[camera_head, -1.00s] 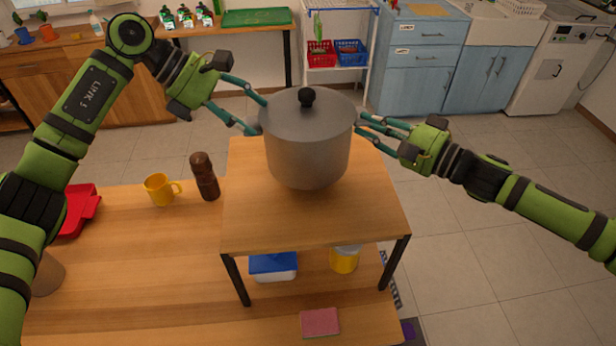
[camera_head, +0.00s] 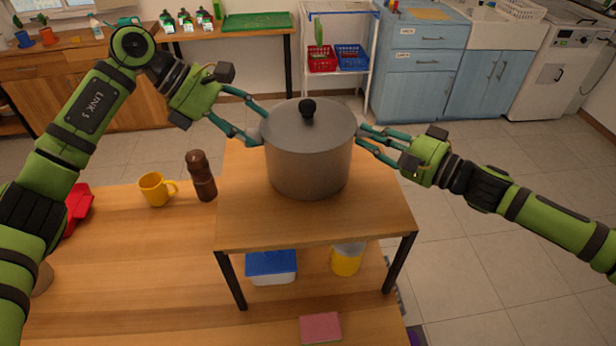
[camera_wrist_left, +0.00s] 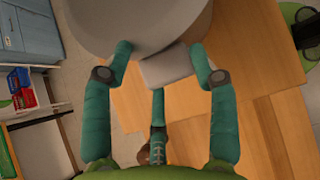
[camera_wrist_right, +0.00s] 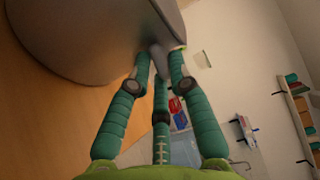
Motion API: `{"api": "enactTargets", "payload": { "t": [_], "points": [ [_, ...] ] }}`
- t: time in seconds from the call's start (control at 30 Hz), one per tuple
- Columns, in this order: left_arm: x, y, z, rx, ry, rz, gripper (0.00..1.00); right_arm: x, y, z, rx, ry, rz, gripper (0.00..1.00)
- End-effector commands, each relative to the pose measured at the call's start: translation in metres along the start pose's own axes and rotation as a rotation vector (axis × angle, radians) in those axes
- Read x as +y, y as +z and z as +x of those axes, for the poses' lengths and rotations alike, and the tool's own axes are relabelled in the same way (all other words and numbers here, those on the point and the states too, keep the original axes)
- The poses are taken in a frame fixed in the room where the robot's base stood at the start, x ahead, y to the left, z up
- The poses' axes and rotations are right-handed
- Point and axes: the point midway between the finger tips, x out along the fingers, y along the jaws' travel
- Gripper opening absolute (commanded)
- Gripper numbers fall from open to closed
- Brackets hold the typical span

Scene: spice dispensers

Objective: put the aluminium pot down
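The grey aluminium pot (camera_head: 308,165), with its lid and black knob (camera_head: 307,108), is upright over the small raised wooden stand (camera_head: 310,225). I cannot tell whether its base touches the stand. My left gripper (camera_head: 262,127) is at the pot's left handle; in the left wrist view its fingers lie either side of the grey handle (camera_wrist_left: 168,66). My right gripper (camera_head: 361,137) is closed around the right handle; that handle (camera_wrist_right: 158,58) shows between the fingertips in the right wrist view. The pot's wall also fills the top of both wrist views.
A yellow mug (camera_head: 154,190) and a brown grinder (camera_head: 201,176) stand left of the stand. A blue-lidded box (camera_head: 271,265) and a yellow jar (camera_head: 346,260) are underneath it. A pink sponge (camera_head: 320,327) lies in front. The stand's front is bare.

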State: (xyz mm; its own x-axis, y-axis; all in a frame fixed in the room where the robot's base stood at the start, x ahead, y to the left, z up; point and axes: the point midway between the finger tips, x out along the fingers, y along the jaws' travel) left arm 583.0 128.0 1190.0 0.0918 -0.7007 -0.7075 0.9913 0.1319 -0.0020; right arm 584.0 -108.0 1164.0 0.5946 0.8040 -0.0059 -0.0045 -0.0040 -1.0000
Motion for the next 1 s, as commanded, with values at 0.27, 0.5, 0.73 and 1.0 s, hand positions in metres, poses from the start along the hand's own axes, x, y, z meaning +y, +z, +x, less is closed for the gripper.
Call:
{"api": "enactTargets", "payload": {
  "t": [0.27,0.5,0.73,1.0],
  "points": [
    [-0.002,0.002,0.003,0.000,-0.009,0.004,0.82,-0.006,0.005,0.003,-0.015,-0.013,0.000,0.44],
    [-0.001,0.002,-0.003,0.000,-0.004,0.002,0.82,-0.005,0.004,0.002,-0.011,-0.011,0.000,0.44],
    [0.000,0.002,-0.041,0.000,0.000,0.003,0.82,-0.005,0.003,0.002,-0.008,-0.009,-0.001,0.44],
    [0.000,0.003,-0.095,0.000,-0.004,0.003,0.82,-0.005,0.002,0.001,-0.007,-0.008,-0.001,0.44]
  ]
}}
